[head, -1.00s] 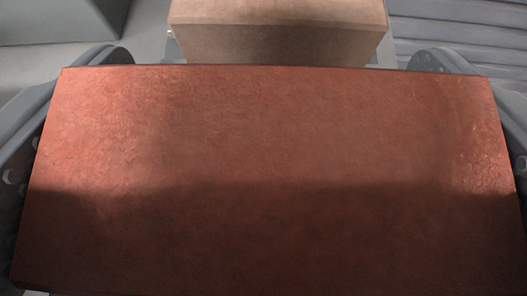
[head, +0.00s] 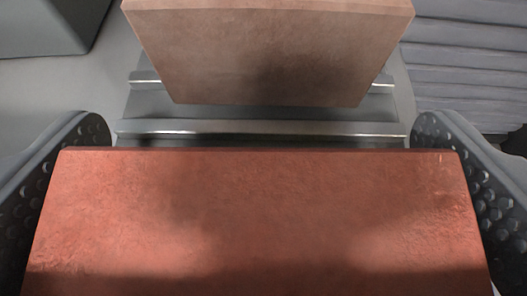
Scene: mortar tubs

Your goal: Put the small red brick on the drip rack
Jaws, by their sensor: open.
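The red brick (head: 260,215) fills the lower part of the head view, its lower end cut off by the frame edge. It lies level between the two jaws of my gripper (head: 258,170). The jaws are open, with dark gaps between their dimpled inner pads and the brick's sides near its top edge. The drip rack (head: 260,128) is a grey plate with raised bright bars just beyond the brick. The brick's underside is hidden, so I cannot tell fully how it rests.
A tan brick (head: 265,50) stands on the far part of the rack, across its bars. A grey tub (head: 45,25) is at the upper left. A grey ribbed surface (head: 465,60) is at the upper right. Pale floor shows left of the rack.

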